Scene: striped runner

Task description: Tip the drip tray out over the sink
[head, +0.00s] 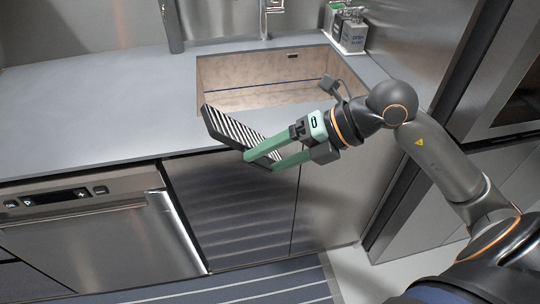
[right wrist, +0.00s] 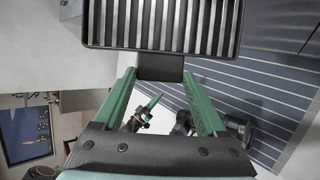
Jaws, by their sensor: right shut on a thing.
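The drip tray (head: 240,132) is a dark shallow tray with light and dark slats. It is tilted in the head view, in front of the sink's near left corner and across the counter's front edge in the picture. My right gripper (head: 262,158) is shut on its short dark tab, which shows between the fingers in the right wrist view (right wrist: 160,66). The sink (head: 235,72) is a beige basin set in the counter. My left gripper (right wrist: 152,103) seems to show small and low in the right wrist view; its jaw state is unclear.
The grey counter (head: 100,105) is clear to the left of the sink. A faucet (head: 265,18) stands behind it, and bottles (head: 350,30) stand at its back right. Cabinet doors and a dishwasher (head: 95,235) are below. A striped runner (head: 250,290) lies on the floor.

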